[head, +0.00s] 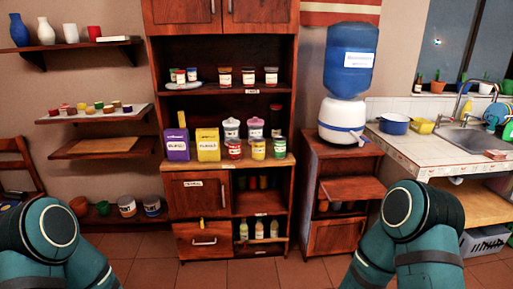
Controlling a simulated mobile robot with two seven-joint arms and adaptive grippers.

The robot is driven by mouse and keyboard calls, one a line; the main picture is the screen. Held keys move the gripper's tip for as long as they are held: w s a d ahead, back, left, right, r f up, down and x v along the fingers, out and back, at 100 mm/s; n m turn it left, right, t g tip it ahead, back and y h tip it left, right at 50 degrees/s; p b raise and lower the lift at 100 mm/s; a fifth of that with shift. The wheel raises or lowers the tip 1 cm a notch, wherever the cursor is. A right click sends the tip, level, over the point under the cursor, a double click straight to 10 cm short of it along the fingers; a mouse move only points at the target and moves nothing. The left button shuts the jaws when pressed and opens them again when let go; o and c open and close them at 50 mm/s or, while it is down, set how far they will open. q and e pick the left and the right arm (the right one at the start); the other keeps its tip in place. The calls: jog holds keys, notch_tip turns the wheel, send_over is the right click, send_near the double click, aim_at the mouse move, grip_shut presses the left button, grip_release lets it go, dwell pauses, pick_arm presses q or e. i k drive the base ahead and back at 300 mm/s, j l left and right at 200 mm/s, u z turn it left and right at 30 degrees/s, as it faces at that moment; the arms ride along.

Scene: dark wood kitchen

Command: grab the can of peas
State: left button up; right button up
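Three small cans stand side by side at the front of the wooden cabinet's counter (284,161), a red can (235,149), a yellow can (258,149) and a green can (279,149) on the right. Their labels are too small to read, so I cannot tell for sure which one holds peas. The green one has a green body with a pale label. Only the teal links of my two arms show at the lower left and lower right. Neither gripper is in the picture, and both are well away from the cans.
A purple box (177,145) and a yellow box (208,145) stand left of the cans. White canisters (231,128) stand behind them. A water dispenser (343,118) stands to the right on a cabinet with a pull-out board (352,189). The tiled floor (262,274) before the cabinet looks clear.

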aim_at(280, 142)
jog(key=i+l+z, duration=0.15)
jog(key=i+z, duration=0.35)
jog(key=i, duration=0.5)
